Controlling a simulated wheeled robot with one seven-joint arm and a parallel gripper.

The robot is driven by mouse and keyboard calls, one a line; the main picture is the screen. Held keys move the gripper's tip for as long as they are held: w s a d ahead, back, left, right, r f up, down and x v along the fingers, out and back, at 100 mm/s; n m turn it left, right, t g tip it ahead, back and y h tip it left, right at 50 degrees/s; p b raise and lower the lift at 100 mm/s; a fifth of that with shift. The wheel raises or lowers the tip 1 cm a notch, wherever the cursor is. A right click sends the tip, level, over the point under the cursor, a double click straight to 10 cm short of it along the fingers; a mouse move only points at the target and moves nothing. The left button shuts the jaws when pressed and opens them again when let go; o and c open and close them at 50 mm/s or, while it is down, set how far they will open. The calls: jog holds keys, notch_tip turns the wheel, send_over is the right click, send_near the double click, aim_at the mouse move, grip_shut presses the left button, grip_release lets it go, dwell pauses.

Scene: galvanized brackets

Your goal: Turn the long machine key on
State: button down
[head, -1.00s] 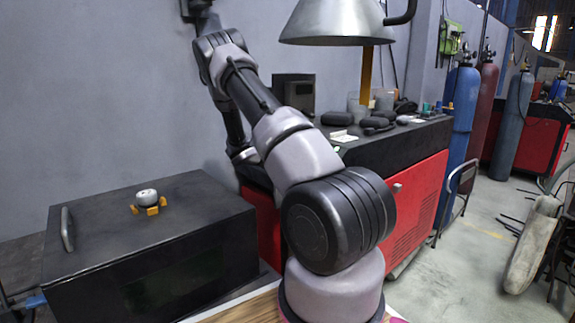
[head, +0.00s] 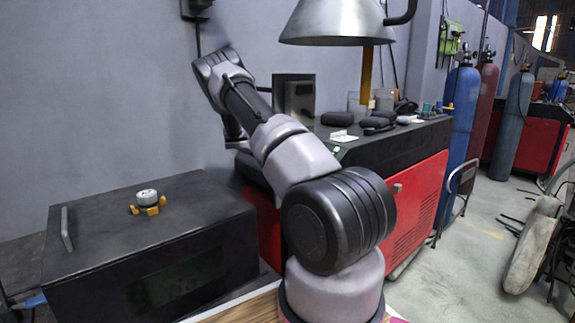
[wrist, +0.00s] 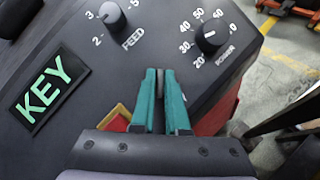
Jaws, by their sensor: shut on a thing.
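My gripper (wrist: 161,78) shows in the wrist view, its two teal fingers close together over the dark machine panel (wrist: 100,85). It is shut on a thin thing between the fingers, which I take to be the long machine key; the fingers hide nearly all of it, so its turn angle cannot be told. A label reading KEY (wrist: 45,90) is on the panel to the left. A yellow and red patch (wrist: 117,117) shows beside the left finger, partly covered by the gripper.
A FEED knob (wrist: 112,14) and a POWER knob (wrist: 210,37) stand on the panel beyond the fingers. In the head view, the red and black machine (head: 405,190) carries loose items, under a metal hood (head: 335,22). A black box (head: 150,245) stands left.

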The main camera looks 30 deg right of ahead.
jog(key=m+g+y, duration=0.1)
jog(key=m+y, duration=0.1)
jog(key=m, duration=0.2)
jog(key=shift+m, duration=0.4)
jog(key=shift+m+g+y, duration=0.3)
jog(key=shift+m+y, duration=0.6)
jog(key=shift+m, duration=0.7)
jog(key=c, duration=0.9)
grip_release()
jog(key=v, duration=1.1)
jog(key=shift+d, duration=0.1)
